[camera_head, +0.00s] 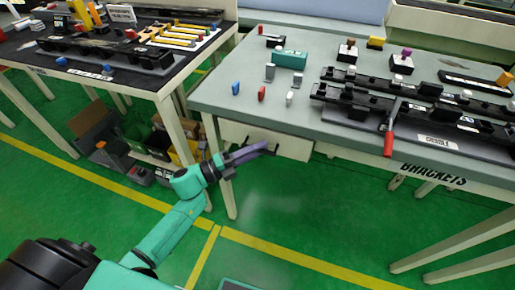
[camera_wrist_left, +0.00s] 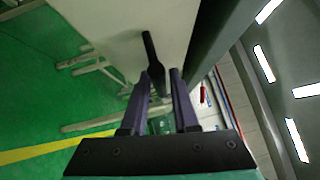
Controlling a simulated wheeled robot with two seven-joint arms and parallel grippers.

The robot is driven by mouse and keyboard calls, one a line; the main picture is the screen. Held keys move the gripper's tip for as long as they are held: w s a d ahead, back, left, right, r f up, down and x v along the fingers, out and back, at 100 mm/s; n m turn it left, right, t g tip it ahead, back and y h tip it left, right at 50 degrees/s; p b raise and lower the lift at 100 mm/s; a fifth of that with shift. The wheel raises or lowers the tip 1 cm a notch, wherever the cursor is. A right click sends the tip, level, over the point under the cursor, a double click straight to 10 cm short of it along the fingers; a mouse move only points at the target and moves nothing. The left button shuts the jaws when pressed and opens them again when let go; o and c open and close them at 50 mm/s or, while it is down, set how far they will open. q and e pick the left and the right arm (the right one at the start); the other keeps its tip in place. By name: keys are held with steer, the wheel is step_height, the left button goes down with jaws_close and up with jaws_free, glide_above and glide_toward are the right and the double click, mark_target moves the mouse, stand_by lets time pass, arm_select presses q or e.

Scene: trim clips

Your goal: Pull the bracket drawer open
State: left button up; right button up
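The drawer (camera_head: 293,147) is a pale front panel under the left part of the grey workbench. It looks shut, with no gap that I can make out. Its dark handle (camera_head: 272,150) is partly hidden behind my left gripper (camera_head: 256,149). In the left wrist view the handle (camera_wrist_left: 152,55) is a black bar on the pale panel (camera_wrist_left: 115,25). The purple fingers of my left gripper (camera_wrist_left: 160,74) are apart, with the bar's near end between their tips. Clear gaps seem to show beside the bar; contact is hard to tell. My right gripper is out of view.
The grey workbench (camera_head: 222,92) carries black rails, clips and small coloured blocks; a red-handled tool (camera_head: 388,140) hangs over its front edge, near a BRACKETS label (camera_head: 433,174). A black-topped table (camera_head: 150,82) with bins beneath stands left. Green floor (camera_head: 300,215) before the drawer is clear.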

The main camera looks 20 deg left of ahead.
arm_select(q)
jaws_close()
stand_by(1.2)
